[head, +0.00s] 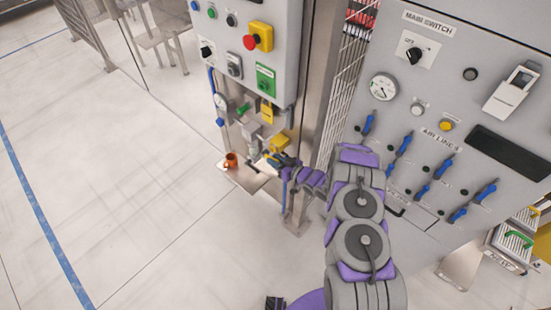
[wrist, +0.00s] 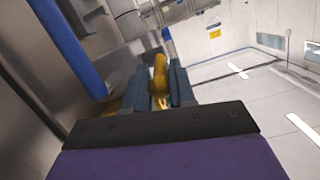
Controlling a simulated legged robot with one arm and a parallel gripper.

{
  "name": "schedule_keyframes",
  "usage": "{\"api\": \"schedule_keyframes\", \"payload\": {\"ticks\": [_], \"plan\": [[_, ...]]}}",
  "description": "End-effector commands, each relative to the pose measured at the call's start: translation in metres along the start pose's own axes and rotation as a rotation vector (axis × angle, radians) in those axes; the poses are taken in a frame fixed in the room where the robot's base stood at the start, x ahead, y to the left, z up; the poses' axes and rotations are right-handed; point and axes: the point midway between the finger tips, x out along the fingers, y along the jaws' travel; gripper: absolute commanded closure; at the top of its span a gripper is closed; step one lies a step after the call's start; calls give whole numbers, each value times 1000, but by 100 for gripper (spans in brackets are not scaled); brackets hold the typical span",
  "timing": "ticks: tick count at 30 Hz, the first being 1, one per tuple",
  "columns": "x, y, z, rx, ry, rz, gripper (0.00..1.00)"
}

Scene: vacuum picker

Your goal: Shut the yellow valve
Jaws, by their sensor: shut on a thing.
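The yellow valve (wrist: 160,76) stands between the two fingers of my gripper (wrist: 158,92) in the wrist view, and the jaws are closed on it. In the head view my gripper (head: 275,160) is beside the pipework under the control box. A yellow part (head: 280,143) shows just above it there. My own fingers and wrist hide much of the valve's handle in the head view. I cannot tell from these frames how far the valve is turned.
The control box (head: 250,40) with a red button is above the pipework. A switch panel (head: 440,110) with several blue levers is to the right. An orange mug-like object (head: 231,161) sits left of my gripper. The floor at the left is open.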

Motion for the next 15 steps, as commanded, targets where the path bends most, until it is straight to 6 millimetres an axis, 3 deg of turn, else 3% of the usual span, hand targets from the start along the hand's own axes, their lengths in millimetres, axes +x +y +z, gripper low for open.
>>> {"api": "schedule_keyframes", "payload": {"ticks": [1,14,15], "plan": [[0,0,-8,-3,-20,6,100],[0,-1,-6,-5,-59,13,100],[0,-1,-6,-5,-58,13,73]]}}
